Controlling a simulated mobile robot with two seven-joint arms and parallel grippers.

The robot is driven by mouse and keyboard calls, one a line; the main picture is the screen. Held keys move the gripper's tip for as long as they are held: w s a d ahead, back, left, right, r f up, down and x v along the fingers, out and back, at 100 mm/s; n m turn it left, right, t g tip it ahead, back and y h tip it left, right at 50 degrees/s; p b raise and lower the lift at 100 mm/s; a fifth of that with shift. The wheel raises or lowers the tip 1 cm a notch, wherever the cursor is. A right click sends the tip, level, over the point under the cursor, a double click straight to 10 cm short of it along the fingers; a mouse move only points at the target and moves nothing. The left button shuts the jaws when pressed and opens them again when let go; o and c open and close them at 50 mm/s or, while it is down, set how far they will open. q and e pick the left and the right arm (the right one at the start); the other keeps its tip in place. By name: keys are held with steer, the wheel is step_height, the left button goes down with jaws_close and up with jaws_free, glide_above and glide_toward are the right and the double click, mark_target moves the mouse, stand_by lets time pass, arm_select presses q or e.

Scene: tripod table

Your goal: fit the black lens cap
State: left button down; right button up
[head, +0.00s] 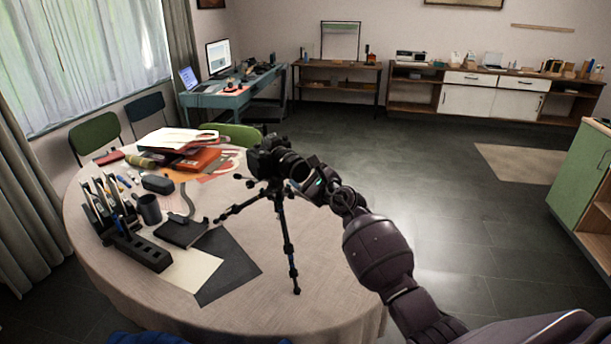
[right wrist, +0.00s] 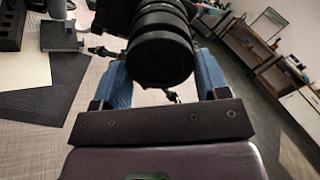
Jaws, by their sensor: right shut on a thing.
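A black camera (head: 266,160) stands upright on a black tripod (head: 287,240) on the round table (head: 335,295), its lens (head: 292,165) towards my right arm. My right gripper (head: 312,184) is at the front of the lens. In the right wrist view its blue fingers (right wrist: 162,85) stand on either side of a round black disc, the lens cap (right wrist: 160,60), and are shut on it. The cap lines up with the lens barrel (right wrist: 160,20); I cannot tell whether it is seated or a small gap remains. My left gripper is not in view.
On the table's left are a black slotted holder (head: 138,250), a dark mug (head: 149,209), a black case (head: 182,231) and a dark sheet (head: 232,270). The table's front right is clear apart from the tripod leg.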

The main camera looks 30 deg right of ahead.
steer(key=shift+w, duration=0.45)
stand_by(0.5)
steer(key=shift+a, duration=0.1)
stand_by(0.5)
steer(key=o, duration=1)
steer(key=shift+w, duration=0.1)
steer(key=shift+o, duration=0.3)
steer(key=shift+o, duration=0.2)
